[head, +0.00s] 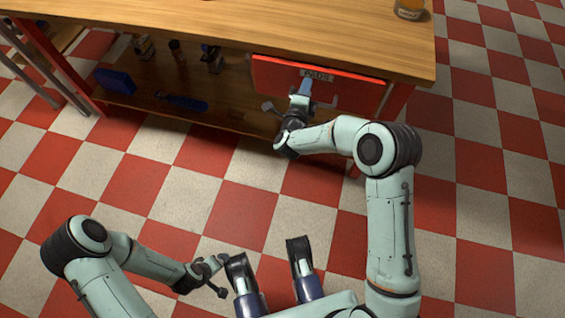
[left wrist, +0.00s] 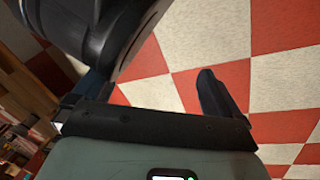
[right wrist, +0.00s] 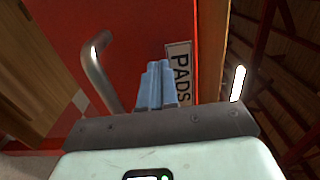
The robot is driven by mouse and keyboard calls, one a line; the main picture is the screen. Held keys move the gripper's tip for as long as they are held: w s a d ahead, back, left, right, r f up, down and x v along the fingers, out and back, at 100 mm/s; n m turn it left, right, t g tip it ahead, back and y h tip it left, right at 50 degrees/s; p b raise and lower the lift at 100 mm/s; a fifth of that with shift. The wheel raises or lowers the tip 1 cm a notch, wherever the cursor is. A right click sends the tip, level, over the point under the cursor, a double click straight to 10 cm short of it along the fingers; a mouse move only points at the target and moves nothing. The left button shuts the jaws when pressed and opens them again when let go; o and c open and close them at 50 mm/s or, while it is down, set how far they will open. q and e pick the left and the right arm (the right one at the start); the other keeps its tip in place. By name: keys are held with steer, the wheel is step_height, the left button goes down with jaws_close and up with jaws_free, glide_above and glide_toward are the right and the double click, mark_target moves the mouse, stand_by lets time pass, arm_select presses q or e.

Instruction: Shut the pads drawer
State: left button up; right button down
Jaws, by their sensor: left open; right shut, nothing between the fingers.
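The pads drawer (head: 350,88) has a red front with a "PADS" label (head: 317,75) and sits under the right part of the wooden bench top. The label also shows in the right wrist view (right wrist: 180,75). My right gripper (head: 305,86) is shut and empty, its blue fingers pointing at the drawer front beside the label. I cannot tell whether the fingertips touch the front, or how far out the drawer stands. My left gripper (head: 218,276) is open and empty, low over the floor, far from the drawer.
The wooden bench top (head: 220,25) overhangs the drawer. An amber jar (head: 409,9) stands at its right corner. A lower shelf (head: 150,95) holds a blue box (head: 115,81), a dark blue tool (head: 182,102) and small bottles. The checkered floor in front is clear.

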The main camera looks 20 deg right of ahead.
arm_select(q)
steer(key=shift+r, duration=0.1)
arm_select(e)
steer(key=shift+d+r, duration=0.15)
steer(key=shift+r, duration=0.2)
arm_select(q)
steer(key=shift+t, duration=0.6)
steer(key=w+r+p, duration=0.1)
steer(key=w+d+r+p, duration=0.1)
steer(key=w+r, duration=0.1)
steer(key=shift+w+r, duration=0.15)
steer(key=shift+r, duration=0.15)
arm_select(e)
steer(key=v, duration=1.3)
steer(key=shift+a+f, duration=0.3)
steer(key=shift+f, duration=0.05)
steer(key=shift+s, duration=0.1)
